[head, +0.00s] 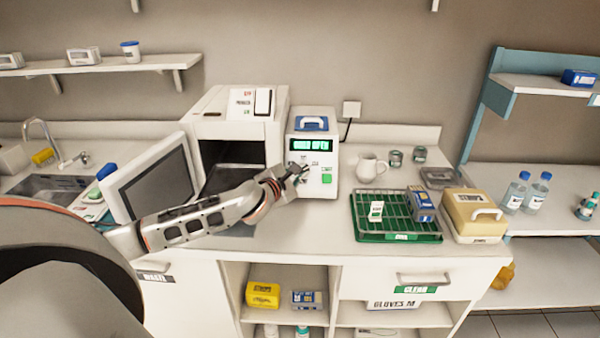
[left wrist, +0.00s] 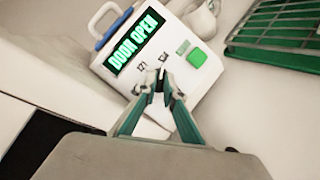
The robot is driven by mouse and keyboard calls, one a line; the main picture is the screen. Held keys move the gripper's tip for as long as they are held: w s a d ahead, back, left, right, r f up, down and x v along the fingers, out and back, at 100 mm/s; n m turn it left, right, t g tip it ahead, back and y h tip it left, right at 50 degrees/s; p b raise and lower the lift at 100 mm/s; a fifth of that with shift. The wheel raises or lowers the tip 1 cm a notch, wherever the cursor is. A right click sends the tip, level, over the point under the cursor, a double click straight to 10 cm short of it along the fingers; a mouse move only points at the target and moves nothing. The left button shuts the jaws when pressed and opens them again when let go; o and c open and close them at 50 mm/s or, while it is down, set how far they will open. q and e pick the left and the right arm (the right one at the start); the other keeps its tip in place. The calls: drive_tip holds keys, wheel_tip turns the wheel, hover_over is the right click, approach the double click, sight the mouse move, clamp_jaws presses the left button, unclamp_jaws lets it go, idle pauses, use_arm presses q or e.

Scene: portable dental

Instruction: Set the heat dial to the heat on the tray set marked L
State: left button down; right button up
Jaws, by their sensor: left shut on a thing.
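The white control unit (head: 320,185) stands on the counter, with a blue-and-white handle on top. Its display (left wrist: 138,42) reads "DOOR OPEN" in the left wrist view. A green button (left wrist: 198,57) is on its front, with the marks "121" and "134" beside the fingers. My left gripper (left wrist: 161,88) is at the unit's front, shut on the heat dial, which the fingers mostly hide. It also shows in the head view (head: 297,172). A green rack tray (head: 372,237) holds a white tent card (head: 376,211) and a blue box (head: 421,205); no L can be read. My right gripper is not in view.
The sterilizer (head: 215,105) left of the unit has its door (head: 150,180) swung open. A white jug (head: 368,168), small jars (head: 395,158) and a tan-lidded box (head: 474,212) stand to the right. Some counter between unit and green rack is clear.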

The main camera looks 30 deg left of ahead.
use_arm(q)
drive_tip(key=c, duration=2.1)
unclamp_jaws()
drive_tip(key=shift+c, duration=0.2)
drive_tip(key=v, duration=1.2)
drive_tip(key=shift+w+d, duration=0.1)
